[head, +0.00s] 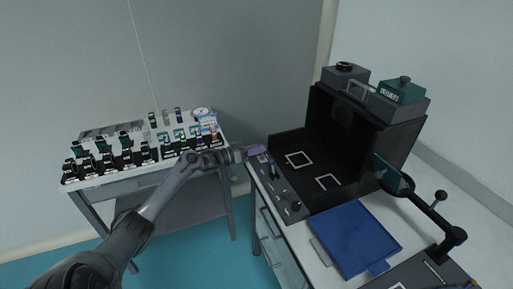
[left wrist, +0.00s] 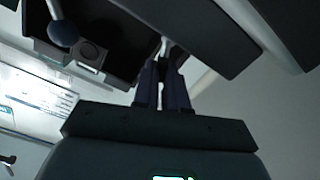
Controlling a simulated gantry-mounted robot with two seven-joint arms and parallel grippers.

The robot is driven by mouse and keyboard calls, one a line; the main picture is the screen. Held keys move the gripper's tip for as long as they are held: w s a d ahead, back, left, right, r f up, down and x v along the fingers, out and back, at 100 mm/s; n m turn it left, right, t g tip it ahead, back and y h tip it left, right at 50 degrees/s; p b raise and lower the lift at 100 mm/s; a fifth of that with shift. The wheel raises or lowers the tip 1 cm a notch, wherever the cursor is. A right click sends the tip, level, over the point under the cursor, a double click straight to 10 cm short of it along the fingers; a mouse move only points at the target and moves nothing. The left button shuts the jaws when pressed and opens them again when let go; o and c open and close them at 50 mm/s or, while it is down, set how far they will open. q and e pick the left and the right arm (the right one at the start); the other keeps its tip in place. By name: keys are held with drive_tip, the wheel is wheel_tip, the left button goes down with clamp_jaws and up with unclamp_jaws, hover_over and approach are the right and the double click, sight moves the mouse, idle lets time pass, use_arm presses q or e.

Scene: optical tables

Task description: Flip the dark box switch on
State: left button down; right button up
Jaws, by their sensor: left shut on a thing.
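The dark box (head: 335,140) is a black open-fronted enclosure on the right-hand table. A low control panel (head: 283,192) with knobs runs along its left side. My left gripper (head: 252,151) reaches in from the left to the far end of this panel. In the left wrist view, the fingers (left wrist: 166,66) are close together, shut on a small pale lever, which looks like the switch (left wrist: 164,44), at the dark edge of the box. The fingers hide most of the switch, and its position cannot be told. My right gripper is not in view.
A blue tray (head: 355,238) lies in front of the box. A black jointed stand with ball knobs (head: 441,196) is at right. A left table (head: 150,172) holds several rows of small optical parts. A gap separates the tables.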

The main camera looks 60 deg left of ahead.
use_arm(q)
drive_tip(key=shift+s+d+r+m+p, duration=0.1)
drive_tip(key=shift+d+m+p, duration=0.15)
drive_tip(key=shift+m+p, duration=0.35)
drive_tip(key=shift+d+r+m+p, duration=0.1)
drive_tip(key=shift+d+m+p, duration=0.1)
drive_tip(key=shift+m+p, duration=0.35)
drive_tip(key=m, duration=0.1)
drive_tip(key=m+p, duration=0.1)
drive_tip(key=m, duration=0.1)
drive_tip(key=shift+d, duration=0.4)
drive_tip(key=shift+s+d+f+m+p, duration=0.1)
drive_tip(key=shift+d+m+p, duration=0.2)
drive_tip(key=shift+m, duration=0.35)
drive_tip(key=shift+d+f+m+p, duration=0.1)
drive_tip(key=shift+m+p, duration=0.25)
drive_tip(key=shift+m, duration=0.25)
drive_tip(key=shift+s+d+f+m+p, duration=0.1)
drive_tip(key=shift+d+m+p, duration=0.1)
drive_tip(key=shift+m, duration=0.45)
drive_tip(key=shift+d+f+m+p, duration=0.1)
drive_tip(key=shift+d+m+p, duration=0.05)
drive_tip(key=shift+m, duration=0.5)
drive_tip(key=c, duration=1.2)
unclamp_jaws()
